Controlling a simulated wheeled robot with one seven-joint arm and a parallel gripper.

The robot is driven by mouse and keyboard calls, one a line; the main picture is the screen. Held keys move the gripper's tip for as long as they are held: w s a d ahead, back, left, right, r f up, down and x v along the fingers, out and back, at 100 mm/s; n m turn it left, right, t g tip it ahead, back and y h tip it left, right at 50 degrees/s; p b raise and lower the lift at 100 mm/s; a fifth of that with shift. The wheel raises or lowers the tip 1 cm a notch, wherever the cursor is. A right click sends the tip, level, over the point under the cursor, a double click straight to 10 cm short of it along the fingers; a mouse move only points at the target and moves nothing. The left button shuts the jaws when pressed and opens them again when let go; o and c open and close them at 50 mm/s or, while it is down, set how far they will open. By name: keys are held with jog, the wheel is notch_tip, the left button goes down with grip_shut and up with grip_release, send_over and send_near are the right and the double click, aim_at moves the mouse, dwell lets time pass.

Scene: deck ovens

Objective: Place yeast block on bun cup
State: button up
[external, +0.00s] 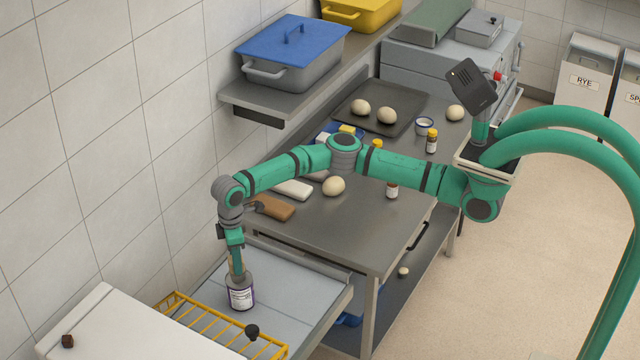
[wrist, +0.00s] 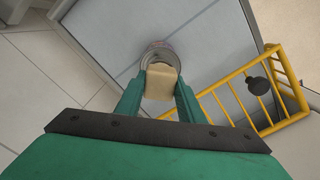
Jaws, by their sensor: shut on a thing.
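My gripper (external: 236,256) is at the lower left in the external view, pointing down. It is shut on a beige yeast block (wrist: 160,84), which sits between the two green fingers in the wrist view. Right below is a round metal cup-like tin (external: 241,294) with a white and purple label, upright on the grey surface. Its rim shows behind the block in the wrist view (wrist: 152,49). The block overlaps the tin's opening in both views; I cannot tell whether they touch. A small white and blue cup (external: 424,126) stands far off on the steel table.
A yellow wire rack (external: 190,310) with a dark knob (external: 252,332) lies close to the tin. The steel table (external: 345,235) holds dough balls, small bottles and a dark tray (external: 400,98). A tiled wall stands close on the left.

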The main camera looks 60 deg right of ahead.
jog(key=shift+f, duration=0.1)
jog(key=o, duration=1.1)
notch_tip(320, 180, up, 12)
jog(key=shift+r, duration=0.15)
